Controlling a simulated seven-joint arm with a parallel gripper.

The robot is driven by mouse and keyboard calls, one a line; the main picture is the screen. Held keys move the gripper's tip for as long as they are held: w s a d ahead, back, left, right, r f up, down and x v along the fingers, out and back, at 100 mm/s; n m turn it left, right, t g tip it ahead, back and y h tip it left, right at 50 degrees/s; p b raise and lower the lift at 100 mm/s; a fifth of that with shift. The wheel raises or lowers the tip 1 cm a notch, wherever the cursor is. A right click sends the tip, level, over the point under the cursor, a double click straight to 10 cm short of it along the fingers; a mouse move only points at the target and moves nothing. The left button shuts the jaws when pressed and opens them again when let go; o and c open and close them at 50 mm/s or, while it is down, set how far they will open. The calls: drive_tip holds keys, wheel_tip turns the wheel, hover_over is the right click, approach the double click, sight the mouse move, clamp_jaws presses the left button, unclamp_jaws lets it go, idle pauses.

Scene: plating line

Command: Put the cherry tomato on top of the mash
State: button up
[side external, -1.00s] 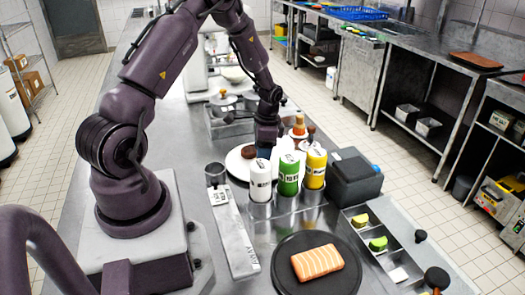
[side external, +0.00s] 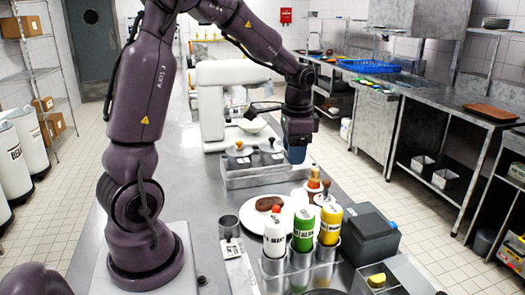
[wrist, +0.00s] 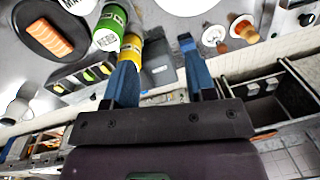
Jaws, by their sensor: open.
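The white plate (side external: 247,222) stands behind the sauce bottles in the side view. A dark brown piece of food (side external: 268,204) lies on it, with a small red spot (side external: 276,209) beside it that may be the cherry tomato; it is too small to be sure. I cannot make out the mash; the bottles hide part of the plate. My gripper (side external: 297,155) hangs above and behind the plate, clear of it. In the wrist view my gripper (wrist: 157,55) has its two blue fingers wide apart with nothing between them.
White, green (side external: 303,230) and yellow (side external: 330,224) bottles stand in metal holders in front of the plate. Two brown-topped bottles (side external: 314,182) stand behind them. A dark box (side external: 368,238) is at right. Lidded pots (side external: 238,156) sit farther back. The wrist view shows salmon (wrist: 43,36) on a dark plate.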

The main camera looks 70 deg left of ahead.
drive_tip(key=s+d+r+n+t, duration=0.1)
drive_tip(key=s+d+r+t, duration=0.1)
drive_tip(key=s+d+r, duration=0.3)
drive_tip(key=s+d+r+n+t+h, duration=0.1)
drive_tip(key=s+d+r+t, duration=0.2)
drive_tip(key=s+d+r, duration=0.2)
drive_tip(key=s+d, duration=0.3)
drive_tip(key=d, duration=0.3)
drive_tip(key=shift+s+d, duration=0.15)
drive_tip(key=shift+d, duration=0.25)
drive_tip(key=shift+o, duration=0.2)
